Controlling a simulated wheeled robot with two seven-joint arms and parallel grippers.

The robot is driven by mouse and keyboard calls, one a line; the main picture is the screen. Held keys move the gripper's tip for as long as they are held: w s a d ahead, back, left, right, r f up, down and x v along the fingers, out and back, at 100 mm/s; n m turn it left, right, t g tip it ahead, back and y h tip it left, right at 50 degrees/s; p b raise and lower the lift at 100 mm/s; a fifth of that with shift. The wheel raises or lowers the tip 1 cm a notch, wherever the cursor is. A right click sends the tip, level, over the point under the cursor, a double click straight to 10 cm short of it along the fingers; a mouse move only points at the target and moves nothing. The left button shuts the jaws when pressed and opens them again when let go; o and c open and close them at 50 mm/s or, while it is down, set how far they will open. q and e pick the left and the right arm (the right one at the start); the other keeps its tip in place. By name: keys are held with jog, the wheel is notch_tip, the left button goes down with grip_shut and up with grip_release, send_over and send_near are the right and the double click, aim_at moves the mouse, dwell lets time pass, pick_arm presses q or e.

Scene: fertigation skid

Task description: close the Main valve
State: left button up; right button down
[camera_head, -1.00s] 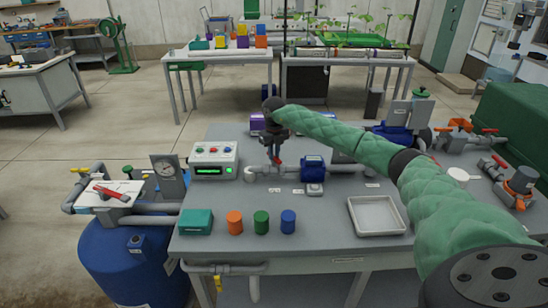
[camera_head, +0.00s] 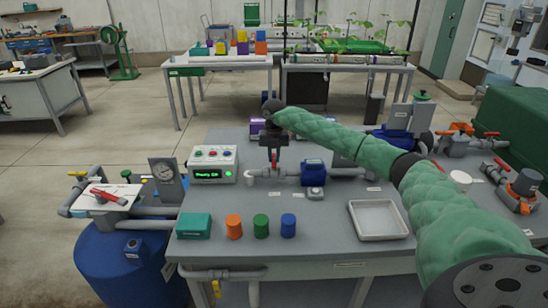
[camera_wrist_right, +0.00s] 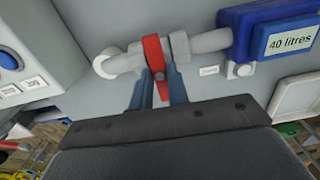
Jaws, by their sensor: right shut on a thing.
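A valve with a red lever handle (camera_wrist_right: 153,55) sits on a grey pipe (camera_wrist_right: 125,63) in the right wrist view. The lever lies across the pipe. In the head view the red handle (camera_head: 274,158) shows at the middle of the grey bench, between the control box and a blue meter. My right gripper (camera_head: 273,152) points down over this valve. In the wrist view its two fingers (camera_wrist_right: 159,90) are shut on the red lever, one on each side. The valve's label is not readable, so I cannot confirm its name. My left gripper is out of view.
The blue meter (camera_head: 313,172) stands right of the valve and the control box (camera_head: 212,165) left. A teal box (camera_head: 194,226), several coloured jars and a metal tray (camera_head: 378,220) lie in front. Other red-handled levers (camera_head: 104,195) sit at the bench sides.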

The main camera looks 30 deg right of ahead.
aim_at(274, 159)
jog(key=shift+r, duration=0.1)
jog(key=c, duration=1.4)
grip_release()
jog(key=shift+o, duration=0.2)
